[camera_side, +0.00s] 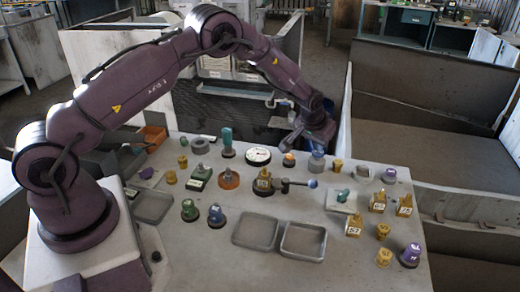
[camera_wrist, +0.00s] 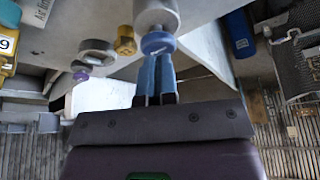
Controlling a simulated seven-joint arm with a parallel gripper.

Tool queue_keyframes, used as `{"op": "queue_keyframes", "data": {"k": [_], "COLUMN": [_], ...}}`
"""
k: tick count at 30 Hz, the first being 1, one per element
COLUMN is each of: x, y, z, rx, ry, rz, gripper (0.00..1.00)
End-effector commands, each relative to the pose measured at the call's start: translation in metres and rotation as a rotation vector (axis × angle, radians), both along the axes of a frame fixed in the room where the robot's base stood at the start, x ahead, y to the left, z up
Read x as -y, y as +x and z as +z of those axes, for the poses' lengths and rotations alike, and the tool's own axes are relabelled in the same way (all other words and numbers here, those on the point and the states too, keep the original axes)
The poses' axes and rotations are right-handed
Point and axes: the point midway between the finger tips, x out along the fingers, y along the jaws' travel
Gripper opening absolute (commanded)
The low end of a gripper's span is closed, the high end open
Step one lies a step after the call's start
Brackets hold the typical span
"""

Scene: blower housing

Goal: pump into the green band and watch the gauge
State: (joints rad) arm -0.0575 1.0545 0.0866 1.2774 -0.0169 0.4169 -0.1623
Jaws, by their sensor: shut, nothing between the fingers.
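The white round gauge (camera_side: 257,156) stands at the back middle of the table in the side view; its needle and any green band are too small to read. A dark lever with a pale blue ball end (camera_side: 312,183) reaches right from a yellow labelled body (camera_side: 263,183) on a dark round base. This looks like the pump. My gripper (camera_side: 285,147) is above the table's back part, right of the gauge and apart from the lever. Its blue fingers (camera_wrist: 157,55) are together and empty in the wrist view. The gauge and lever are not recognisable there.
A grey cylinder with a bluish end (camera_side: 316,164) stands near my gripper; it also shows beyond the fingers in the wrist view (camera_wrist: 155,14). An amber-topped part (camera_side: 289,160) is close by. Several yellow parts and two empty trays (camera_side: 256,232) occupy the table.

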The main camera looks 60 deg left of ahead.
Motion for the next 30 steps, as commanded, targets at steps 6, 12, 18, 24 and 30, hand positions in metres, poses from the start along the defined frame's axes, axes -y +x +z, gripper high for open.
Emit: {"op": "queue_keyframes", "data": {"k": [6,12,18,24,30], "x": [0.0,0.0,0.0,0.0,0.0], "y": [0.0,0.0,0.0,0.0,0.0], "z": [0.0,-0.002,-0.01,-0.018,-0.019], "rx": [0.0,-0.001,0.0,-0.001,-0.002], "ry": [0.0,0.0,0.0,0.0,-0.001], "rz": [0.0,0.0,0.0,0.0,0.0], "gripper": [0.0,0.0,0.0,0.0,0.0]}}
